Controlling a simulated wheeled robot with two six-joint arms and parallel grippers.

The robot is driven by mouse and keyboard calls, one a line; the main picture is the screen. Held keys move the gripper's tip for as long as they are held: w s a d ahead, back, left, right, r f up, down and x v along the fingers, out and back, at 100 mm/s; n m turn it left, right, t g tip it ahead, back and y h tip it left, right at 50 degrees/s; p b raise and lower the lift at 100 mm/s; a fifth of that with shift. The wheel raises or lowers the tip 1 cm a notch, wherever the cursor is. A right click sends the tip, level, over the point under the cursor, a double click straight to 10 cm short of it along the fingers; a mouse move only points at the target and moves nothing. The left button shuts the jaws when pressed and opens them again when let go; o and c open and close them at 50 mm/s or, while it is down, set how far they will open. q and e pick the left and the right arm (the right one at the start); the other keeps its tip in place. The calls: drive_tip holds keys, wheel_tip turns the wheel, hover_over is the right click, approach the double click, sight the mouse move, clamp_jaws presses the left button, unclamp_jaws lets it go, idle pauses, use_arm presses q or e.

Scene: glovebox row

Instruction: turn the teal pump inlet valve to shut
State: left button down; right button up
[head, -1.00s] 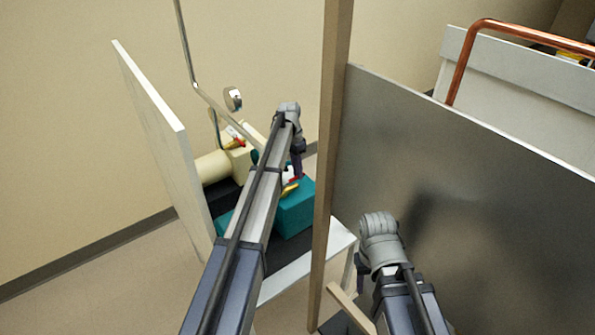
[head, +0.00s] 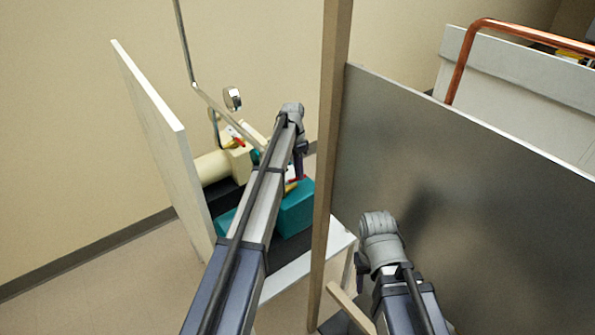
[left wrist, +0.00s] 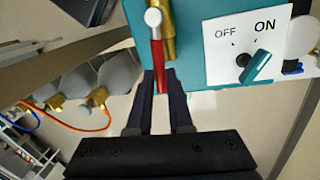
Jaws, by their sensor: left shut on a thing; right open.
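The valve's red lever (left wrist: 157,60) shows in the left wrist view beside its brass body (left wrist: 168,38), at the edge of the teal pump housing (left wrist: 190,80). The lever lies nearly in line with the brass body. My left gripper (left wrist: 161,78) has one finger on each side of the lever and is shut on it. In the head view my left gripper (head: 298,168) reaches down over the teal pump (head: 297,208), and the arm hides much of the valve. My right gripper (head: 361,278) is mostly hidden behind its arm, open and away from the pump.
A white OFF/ON plate (left wrist: 222,70) with a teal knob (left wrist: 259,65) turned toward ON is beside the valve. A white panel (head: 155,125) stands left of the pump, a wooden post (head: 330,150) and grey panel (head: 440,170) right. A gauge (head: 232,98) hangs behind.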

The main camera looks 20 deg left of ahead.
use_arm(q)
drive_tip(key=m, duration=0.1)
drive_tip(key=s+d+m, duration=0.1)
drive_tip(key=m, duration=0.1)
drive_tip(key=s+m, duration=0.1)
drive_tip(key=shift+s+d+m+y, duration=0.15)
drive_tip(key=shift+d+m+y, duration=0.15)
drive_tip(key=shift+y, duration=0.1)
drive_tip(key=m, duration=0.1)
drive_tip(key=s+m, duration=0.2)
drive_tip(key=shift+d+m+g+y, duration=0.3)
drive_tip(key=shift+m+y, duration=0.1)
drive_tip(key=shift+s+a+m+y, duration=0.25)
drive_tip(key=shift+s+m, duration=0.45)
drive_tip(key=shift+m, duration=0.55)
drive_tip(key=shift+s+a+m+y, duration=0.1)
drive_tip(key=shift+s+m+y, duration=0.1)
drive_tip(key=shift+s+m, duration=0.8)
drive_tip(key=shift+s+a+m+y, duration=0.25)
drive_tip(key=shift+s+m, duration=0.15)
drive_tip(key=shift+m, duration=1.15)
drive_tip(key=c, duration=0.8)
unclamp_jaws()
drive_tip(key=shift+c, duration=0.2)
